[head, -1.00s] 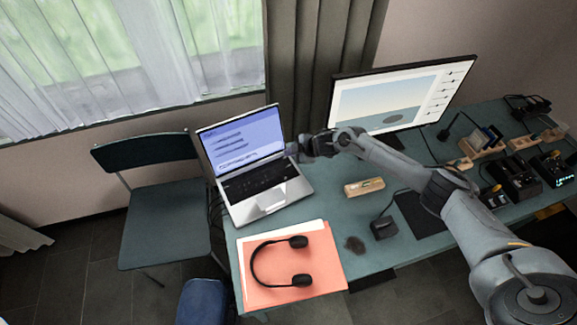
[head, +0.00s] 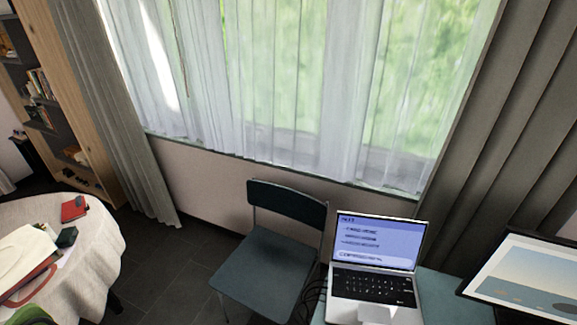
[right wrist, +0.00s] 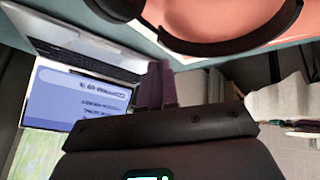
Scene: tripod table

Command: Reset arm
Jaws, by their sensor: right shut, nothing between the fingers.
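My right gripper (right wrist: 160,80) shows in the right wrist view, its purple fingers together with nothing between them. The silver laptop (right wrist: 85,92) is to the left of the fingers, its blue screen lit. Black headphones (right wrist: 225,45) lie on an orange folder (right wrist: 200,15) at the top of that view, apart from the fingers. In the head view neither gripper shows. The open laptop (head: 374,243) stands there on the teal desk (head: 440,295) at the lower right.
A dark chair (head: 265,275) stands left of the desk. A monitor (head: 525,280) is at the right edge. A round table with a white cloth (head: 95,265) holds books at lower left. Bare floor (head: 175,285) lies between the round table and the chair.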

